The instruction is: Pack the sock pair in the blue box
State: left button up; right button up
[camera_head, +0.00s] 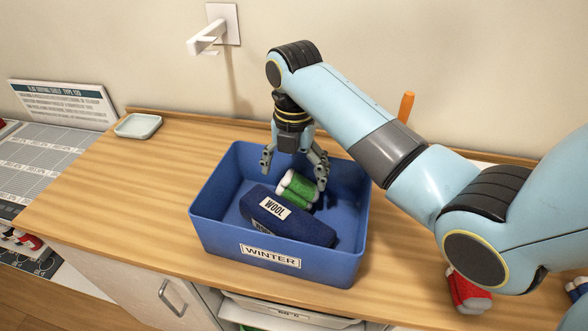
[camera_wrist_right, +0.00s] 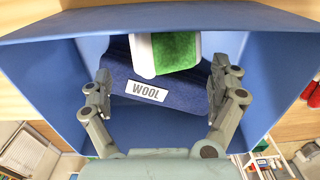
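A green rolled sock pair (camera_head: 297,190) with white ends is inside the blue box (camera_head: 205,222), beside and partly over a dark blue bundle labelled WOOL (camera_head: 285,220). The box carries a WINTER label on its front. My right gripper (camera_head: 294,177) points down into the box above the green pair, its fingers spread wide. In the right wrist view the green pair (camera_wrist_right: 175,52) shows ahead of the open fingers, with the WOOL bundle (camera_wrist_right: 150,88) behind it. Whether a finger touches the green pair is unclear. My left gripper is out of view.
A red and white bundle (camera_head: 467,292) lies at the counter's right, under my arm, with a blue one (camera_head: 578,290) at the edge. A small pale dish (camera_head: 138,126) and an information board (camera_head: 65,101) stand left. The counter left of the box is clear.

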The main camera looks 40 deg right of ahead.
jog(key=shift+r, duration=3.75)
